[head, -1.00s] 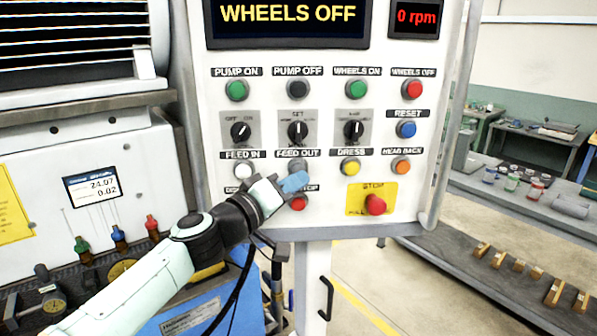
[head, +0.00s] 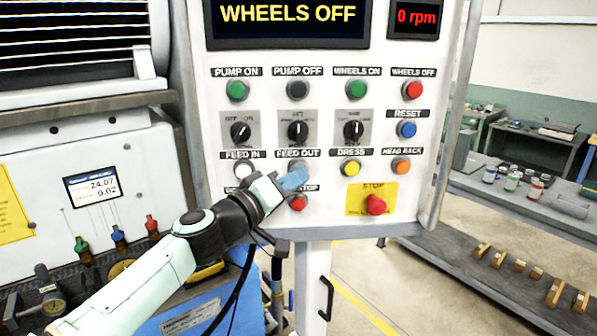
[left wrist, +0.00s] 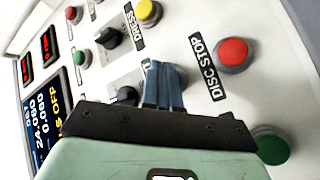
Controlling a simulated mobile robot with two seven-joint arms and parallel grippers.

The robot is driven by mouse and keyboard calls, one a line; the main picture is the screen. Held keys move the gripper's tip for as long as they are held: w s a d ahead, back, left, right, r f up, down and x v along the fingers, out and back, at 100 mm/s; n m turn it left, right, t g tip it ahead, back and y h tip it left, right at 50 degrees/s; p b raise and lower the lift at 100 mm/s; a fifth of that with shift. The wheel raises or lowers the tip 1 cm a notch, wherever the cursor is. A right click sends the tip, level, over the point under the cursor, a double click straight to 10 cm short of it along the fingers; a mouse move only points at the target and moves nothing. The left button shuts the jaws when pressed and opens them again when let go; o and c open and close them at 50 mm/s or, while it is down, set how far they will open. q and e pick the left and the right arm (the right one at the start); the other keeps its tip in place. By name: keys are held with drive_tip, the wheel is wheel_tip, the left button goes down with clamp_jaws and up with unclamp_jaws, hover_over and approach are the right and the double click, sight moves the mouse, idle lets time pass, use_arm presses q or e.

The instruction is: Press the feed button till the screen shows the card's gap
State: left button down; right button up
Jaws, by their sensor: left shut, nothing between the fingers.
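The control panel has a white FEED IN button (head: 243,170) and a grey FEED OUT button (head: 297,166). My left gripper (head: 297,179) is shut and empty, its blue fingertips over the lower part of the FEED OUT button; I cannot tell whether they touch it. In the left wrist view the shut fingers (left wrist: 164,84) hide that button. The main screen (head: 288,20) shows WHEELS OFF; in the left wrist view it (left wrist: 42,125) shows small figures, hard to read. A small dark-and-white display or card (head: 92,187) on the machine reads 24.07 and 0.02. My right gripper is not in view.
The red DISC STOP button (head: 298,203) is just below the fingers. A yellow DRESS button (head: 350,167) and a red stop knob (head: 375,205) are to the right. A green button (left wrist: 270,146) is near the gripper in the left wrist view. The speed display (head: 416,18) reads 0 rpm.

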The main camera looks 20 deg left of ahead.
use_arm(q)
drive_tip(key=shift+w+a, duration=0.2)
drive_tip(key=shift+w, duration=0.25)
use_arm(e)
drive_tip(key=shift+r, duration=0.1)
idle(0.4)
use_arm(q)
drive_tip(key=shift+s, duration=0.1)
drive_tip(key=shift+s+d+b, duration=0.3)
drive_tip(key=shift+s+b, duration=0.1)
drive_tip(key=shift+s, duration=0.4)
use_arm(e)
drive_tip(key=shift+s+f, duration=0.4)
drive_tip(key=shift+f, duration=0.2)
